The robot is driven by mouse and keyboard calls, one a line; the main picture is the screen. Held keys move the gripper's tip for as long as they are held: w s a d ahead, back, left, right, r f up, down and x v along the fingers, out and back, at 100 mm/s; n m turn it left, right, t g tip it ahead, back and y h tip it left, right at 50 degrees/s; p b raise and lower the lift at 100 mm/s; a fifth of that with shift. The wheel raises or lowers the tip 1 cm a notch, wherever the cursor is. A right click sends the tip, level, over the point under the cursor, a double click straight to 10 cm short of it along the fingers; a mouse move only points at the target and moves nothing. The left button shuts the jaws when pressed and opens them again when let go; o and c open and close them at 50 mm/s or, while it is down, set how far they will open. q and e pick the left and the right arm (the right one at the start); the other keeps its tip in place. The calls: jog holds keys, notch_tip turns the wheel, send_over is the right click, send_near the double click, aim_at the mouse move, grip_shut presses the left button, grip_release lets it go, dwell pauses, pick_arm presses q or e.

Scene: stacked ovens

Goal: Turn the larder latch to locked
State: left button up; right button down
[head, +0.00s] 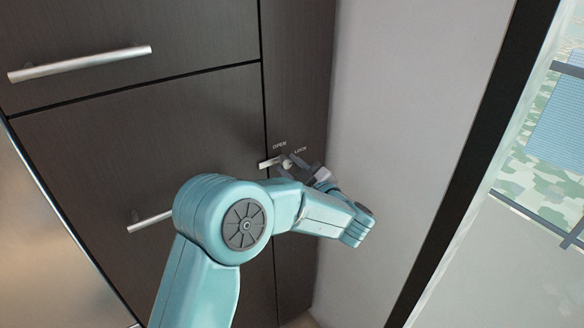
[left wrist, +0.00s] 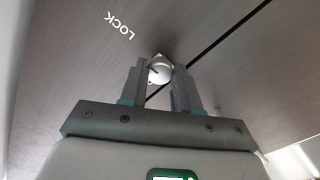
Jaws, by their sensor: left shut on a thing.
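The larder latch (head: 270,163) is a small pale metal piece on the dark wood panel, beside the seam between door and side panel. The words OPEN (head: 279,146) and LOCK (head: 300,150) are printed above it. Its visible arm points left across the seam in the head view. My left gripper (head: 288,165) is at the latch, shut on it. In the left wrist view the latch's round metal part (left wrist: 160,70) sits between the two fingertips, with LOCK (left wrist: 119,25) to the upper left. The gripper hides part of the latch. My right gripper is not in view.
A dark larder door (head: 150,150) has a bar handle (head: 150,220) partly behind my arm. A drawer above has a long bar handle (head: 80,63). A pale wall (head: 400,120) stands close at right, beside a dark-framed window (head: 470,150).

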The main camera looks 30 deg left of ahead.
pick_arm(q)
jog(key=o, duration=1.1)
jog(key=shift+c, duration=0.2)
jog(key=b+v, duration=0.2)
jog(key=v, duration=1.4)
jog(key=shift+d+b, duration=0.2)
jog(key=shift+b, duration=0.1)
